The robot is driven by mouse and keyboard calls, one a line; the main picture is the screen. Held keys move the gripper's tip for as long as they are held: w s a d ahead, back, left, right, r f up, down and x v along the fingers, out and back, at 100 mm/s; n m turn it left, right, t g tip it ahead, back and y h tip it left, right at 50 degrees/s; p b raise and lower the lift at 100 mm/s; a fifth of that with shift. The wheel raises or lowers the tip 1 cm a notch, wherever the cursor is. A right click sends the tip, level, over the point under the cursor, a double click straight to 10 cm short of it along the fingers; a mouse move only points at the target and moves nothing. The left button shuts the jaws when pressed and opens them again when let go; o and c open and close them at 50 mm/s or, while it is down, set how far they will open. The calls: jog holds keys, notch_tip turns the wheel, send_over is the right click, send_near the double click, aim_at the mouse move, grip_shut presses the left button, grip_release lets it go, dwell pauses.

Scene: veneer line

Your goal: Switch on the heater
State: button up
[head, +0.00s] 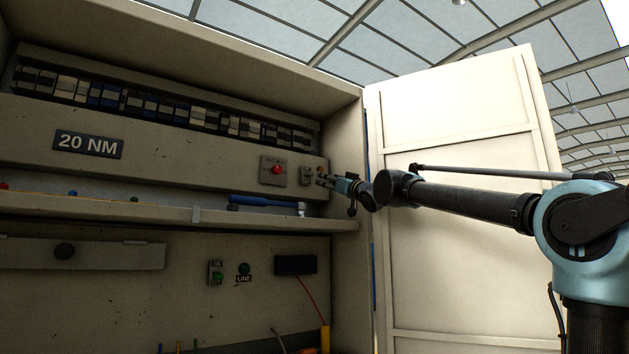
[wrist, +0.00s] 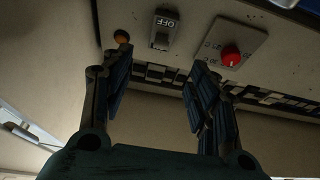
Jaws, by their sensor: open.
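A small grey switch (wrist: 161,38) with an OFF label is on the cabinet panel. It also shows in the head view (head: 306,176), just left of my gripper. An amber lamp or button (wrist: 121,37) sits beside it, close to one fingertip. A red knob (wrist: 231,55) on a square plate is on its other side, and it also shows in the head view (head: 277,170). My gripper (wrist: 160,62) is open and empty in front of the panel. The switch appears between and beyond the fingertips; contact cannot be told. I read no heater label.
A shelf (head: 150,212) runs below the panel, with a blue-handled tool (head: 262,202) on it. A row of breakers (head: 160,105) is above. An ON switch (head: 216,272) and a LINE lamp (head: 244,269) are lower down. The open cabinet door (head: 460,230) stands behind my arm.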

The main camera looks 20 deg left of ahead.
aim_at(312, 174)
jog(key=x, duration=1.2)
